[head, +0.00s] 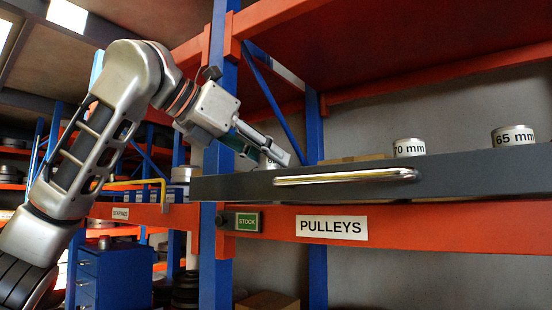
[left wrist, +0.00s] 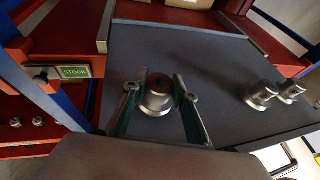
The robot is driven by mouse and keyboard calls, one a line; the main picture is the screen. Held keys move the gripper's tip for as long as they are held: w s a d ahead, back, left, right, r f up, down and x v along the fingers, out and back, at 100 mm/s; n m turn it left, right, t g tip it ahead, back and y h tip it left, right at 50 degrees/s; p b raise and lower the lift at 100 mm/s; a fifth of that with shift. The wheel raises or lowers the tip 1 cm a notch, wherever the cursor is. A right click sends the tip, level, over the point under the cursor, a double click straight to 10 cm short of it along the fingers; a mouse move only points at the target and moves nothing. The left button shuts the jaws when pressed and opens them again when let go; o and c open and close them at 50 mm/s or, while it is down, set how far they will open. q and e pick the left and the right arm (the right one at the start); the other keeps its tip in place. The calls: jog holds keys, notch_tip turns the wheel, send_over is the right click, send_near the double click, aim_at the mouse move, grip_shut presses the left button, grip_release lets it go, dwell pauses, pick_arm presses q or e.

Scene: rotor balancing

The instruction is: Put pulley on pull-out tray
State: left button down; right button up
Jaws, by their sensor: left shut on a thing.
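The pull-out tray (head: 235,187) is a dark grey drawer with a long chrome handle, pulled out above the red beam labelled PULLEYS. Its flat surface (left wrist: 210,55) shows in the left wrist view. My left gripper (head: 278,158) reaches down behind the tray's front panel. In the left wrist view its two fingers are shut on a round metal pulley (left wrist: 158,95). The pulley is over the tray surface; I cannot tell whether it touches it. In the head view the pulley is mostly hidden by the front panel and gripper. My right gripper is not in view.
A pulley marked 70 mm (head: 409,148) and one marked 65 mm (head: 513,136) stand on the tray to the right. A blue post (head: 218,240) and a green STOCK sign (head: 247,222) are at the left. The tray surface between has free room.

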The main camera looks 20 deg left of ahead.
pick_arm(q)
jog(key=shift+f, duration=0.2)
jog(key=shift+a+f, duration=0.1)
jog(key=shift+a, duration=0.05)
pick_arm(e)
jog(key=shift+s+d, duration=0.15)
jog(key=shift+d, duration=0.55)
pick_arm(q)
jog(key=c, duration=1.6)
grip_release()
jog(key=shift+f, duration=0.1)
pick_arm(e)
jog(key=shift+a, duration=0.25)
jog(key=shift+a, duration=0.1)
